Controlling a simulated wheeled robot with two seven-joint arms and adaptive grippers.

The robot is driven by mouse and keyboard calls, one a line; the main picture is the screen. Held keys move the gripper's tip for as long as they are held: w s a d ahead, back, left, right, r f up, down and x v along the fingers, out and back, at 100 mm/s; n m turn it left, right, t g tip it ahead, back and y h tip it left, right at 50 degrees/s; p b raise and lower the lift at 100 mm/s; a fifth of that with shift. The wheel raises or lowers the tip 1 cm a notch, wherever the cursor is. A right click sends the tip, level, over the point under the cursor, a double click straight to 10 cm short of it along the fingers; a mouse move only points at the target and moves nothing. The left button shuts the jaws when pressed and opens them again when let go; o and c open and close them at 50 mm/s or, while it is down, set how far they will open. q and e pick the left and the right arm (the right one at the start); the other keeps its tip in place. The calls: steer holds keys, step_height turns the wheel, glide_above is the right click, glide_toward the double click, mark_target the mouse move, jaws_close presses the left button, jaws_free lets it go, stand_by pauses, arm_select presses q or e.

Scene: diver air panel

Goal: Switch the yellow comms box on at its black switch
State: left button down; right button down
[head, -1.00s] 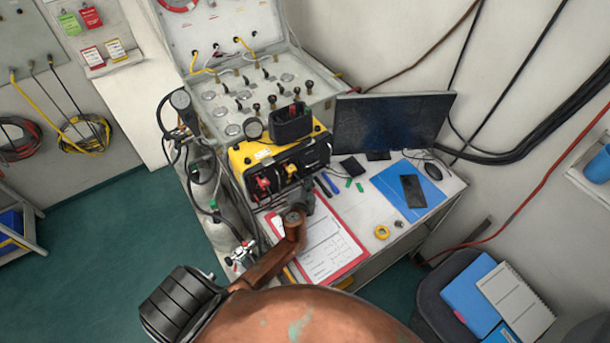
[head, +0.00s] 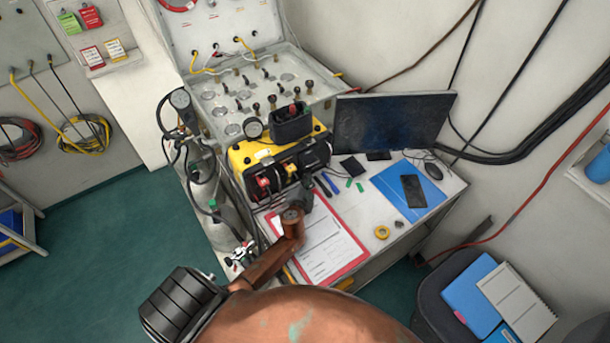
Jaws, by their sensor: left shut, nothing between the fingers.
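The yellow comms box (head: 252,151) stands on the desk in front of the open air panel case. Its black front face, with red and yellow parts, points toward me. The black switch cannot be made out at this size; my gripper may cover part of the front. My left arm reaches up from the bottom, and my left gripper (head: 305,186) is shut and empty, right at the lower right of the box's front. I cannot tell whether its tips touch the box. My right gripper is not in view.
A black holder (head: 291,125) sits on top of the box. A monitor (head: 392,122) stands to the right. A red clipboard (head: 346,271) lies under my wrist. Gas cylinders (head: 207,180) with hoses stand left of the desk. A blue folder (head: 395,185) and phone (head: 413,191) lie at right.

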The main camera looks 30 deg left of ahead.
mark_target(316, 194)
arm_select(q)
steer(key=shift+a, duration=0.15)
stand_by(0.5)
steer(key=shift+s+d, duration=0.2)
steer(key=shift+d, duration=0.5)
steer(key=shift+s+d+r, duration=0.1)
steer(key=shift+s+d, duration=0.1)
steer(key=shift+d, duration=0.2)
steer(key=shift+s+d+r, duration=0.1)
steer(key=shift+s+d, duration=0.15)
steer(key=shift+d, duration=0.4)
steer(key=shift+s+d+r, duration=0.1)
steer(key=shift+s+d, duration=0.15)
steer(key=shift+d, duration=0.35)
steer(key=shift+s+d+r, duration=0.1)
steer(key=shift+s+d, duration=0.15)
steer(key=shift+d, duration=0.4)
